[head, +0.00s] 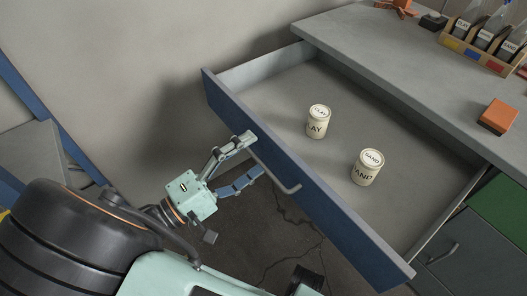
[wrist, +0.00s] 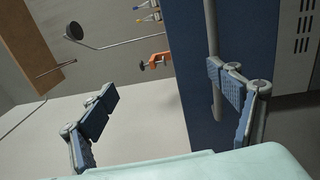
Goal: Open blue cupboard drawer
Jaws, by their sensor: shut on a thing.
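The blue drawer front (head: 310,190) stands far out from the bench, and the drawer's grey inside is in full view. A grey bar handle (head: 289,188) runs along the front; it also shows in the wrist view (wrist: 210,25). My gripper (head: 252,153) is at the handle's left end, shut on it, though its fingers look wide apart. In the wrist view, one finger of my gripper (wrist: 165,90) overlaps the handle; the other is out to the left. The exact contact is hard to see. A clay can (head: 318,122) and a sand can (head: 367,168) stand upright inside the drawer.
The grey benchtop (head: 400,60) holds a wooden rack (head: 480,50) of labelled bottles and an orange-topped block (head: 497,117). A grey cupboard front (head: 450,250) with a handle is at lower right. Cracked floor (head: 290,240) shows below the drawer.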

